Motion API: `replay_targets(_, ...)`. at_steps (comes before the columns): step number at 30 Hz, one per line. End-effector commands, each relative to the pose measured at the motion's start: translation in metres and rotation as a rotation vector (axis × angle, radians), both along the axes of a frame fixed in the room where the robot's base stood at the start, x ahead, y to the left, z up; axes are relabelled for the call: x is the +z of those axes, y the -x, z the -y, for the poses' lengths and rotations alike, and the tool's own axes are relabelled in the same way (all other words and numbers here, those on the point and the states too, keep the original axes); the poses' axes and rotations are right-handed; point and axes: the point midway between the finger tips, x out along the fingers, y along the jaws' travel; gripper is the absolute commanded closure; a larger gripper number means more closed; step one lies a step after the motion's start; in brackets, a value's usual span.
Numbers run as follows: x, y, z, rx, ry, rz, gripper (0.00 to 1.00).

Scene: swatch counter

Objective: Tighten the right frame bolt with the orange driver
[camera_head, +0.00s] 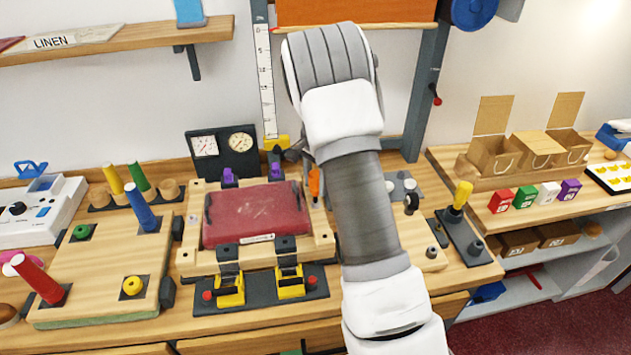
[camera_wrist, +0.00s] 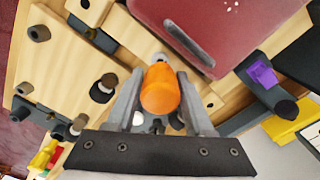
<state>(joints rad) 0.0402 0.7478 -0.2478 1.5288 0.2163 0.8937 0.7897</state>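The orange driver (camera_head: 314,182) stands upright at the right side of the light wooden frame (camera_head: 322,238) around the dark red panel (camera_head: 255,215). In the wrist view its orange handle (camera_wrist: 160,90) sits between the two grey fingers of my gripper (camera_wrist: 160,100), which appear closed against its sides. In the head view my arm hides most of the gripper. The driver's tip is hidden below the handle, and I cannot tell whether it touches the right frame bolt. The red panel also shows in the wrist view (camera_wrist: 215,30).
Yellow-and-black clamps (camera_head: 290,282) stand before the frame, with purple-topped ones (camera_head: 229,177) behind. A pegboard with a blue peg (camera_head: 141,207) lies left. A yellow-handled tool (camera_head: 461,195) stands in a dark holder on the right. Gauges (camera_head: 222,145) stand at the back.

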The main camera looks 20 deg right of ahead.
Motion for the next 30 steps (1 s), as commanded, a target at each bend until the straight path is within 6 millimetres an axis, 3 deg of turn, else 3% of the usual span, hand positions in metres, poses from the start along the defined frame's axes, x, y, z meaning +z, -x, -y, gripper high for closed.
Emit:
replay_targets(11, -0.0003, -0.0003, 0.0003, 0.038, -0.001, 0.002, 0.39)
replay_targets(30, 0.0004, -0.0006, 0.0013, 0.864, -0.001, 0.003, 0.39)
